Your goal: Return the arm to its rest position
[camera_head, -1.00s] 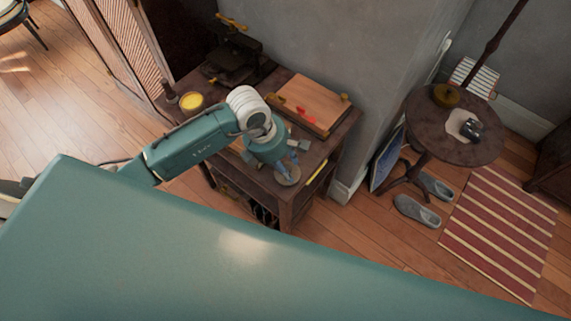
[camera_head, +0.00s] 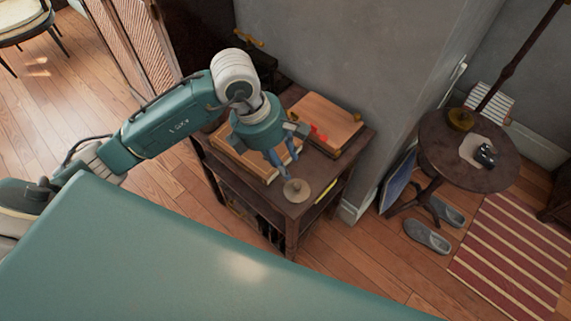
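My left arm (camera_head: 170,125) comes in from the left and reaches over a dark wooden workbench (camera_head: 325,172). My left gripper (camera_head: 284,160) points down near the front corner of the bench. Its blue fingers show only in part, and I cannot tell how far apart they are. A small round pale-brown piece with a knob (camera_head: 297,190) is just below the fingertips, at the bench corner. I cannot tell whether the fingers touch it. My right gripper is not in view.
A wooden board with a red item (camera_head: 328,122) lies at the back of the bench, against the grey wall. A round dark table (camera_head: 450,165) stands to the right, with slippers (camera_head: 428,236) and a striped rug (camera_head: 512,255) on the floor. Bare floor lies in front of the bench.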

